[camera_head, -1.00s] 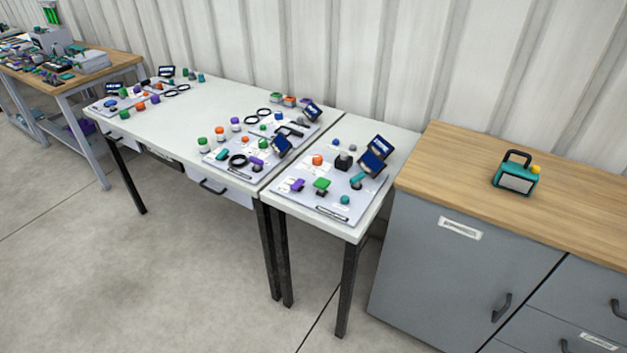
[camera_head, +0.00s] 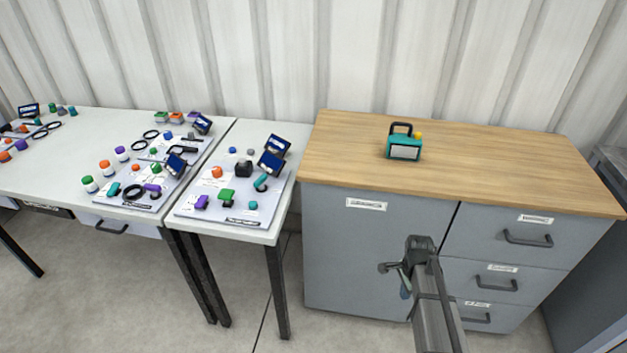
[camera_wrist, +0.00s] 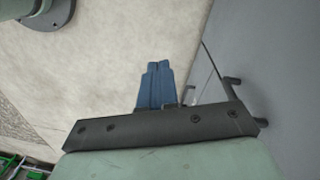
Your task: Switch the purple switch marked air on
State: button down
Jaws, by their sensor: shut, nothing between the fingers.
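A purple switch (camera_head: 201,202) sits at the front left of the panel board (camera_head: 232,216) on the small white table. Another purple part (camera_head: 152,188) is on a board on the longer white table, further left. Their markings are too small to read, so I cannot tell which is marked air. My gripper (camera_head: 405,291) hangs in front of the grey cabinet, low and right of the boards, well apart from them. In the wrist view its blue fingers (camera_wrist: 155,82) are together and empty, over bare floor beside the cabinet.
A wood-topped grey cabinet (camera_head: 345,262) with drawers stands right of the tables. A teal device (camera_head: 405,148) with a black handle is on its top. Green (camera_head: 227,196) and teal (camera_head: 261,182) controls and tilted screens (camera_head: 271,162) crowd the nearest board. Floor in front is clear.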

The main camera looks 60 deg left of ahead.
jog(key=s+a+r+y, duration=0.1)
jog(key=s+a+r, duration=0.2)
jog(key=a+r, duration=0.35)
jog(key=s+a+r, duration=0.2)
jog(key=a+r, duration=0.2)
jog(key=a, duration=0.6)
notch_tip(320, 180, up, 27)
jog(key=n, duration=1.4)
send_over(199, 204)
jog(key=shift+a+r, duration=0.1)
jog(key=shift+a, duration=0.05)
notch_tip(199, 204, down, 14)
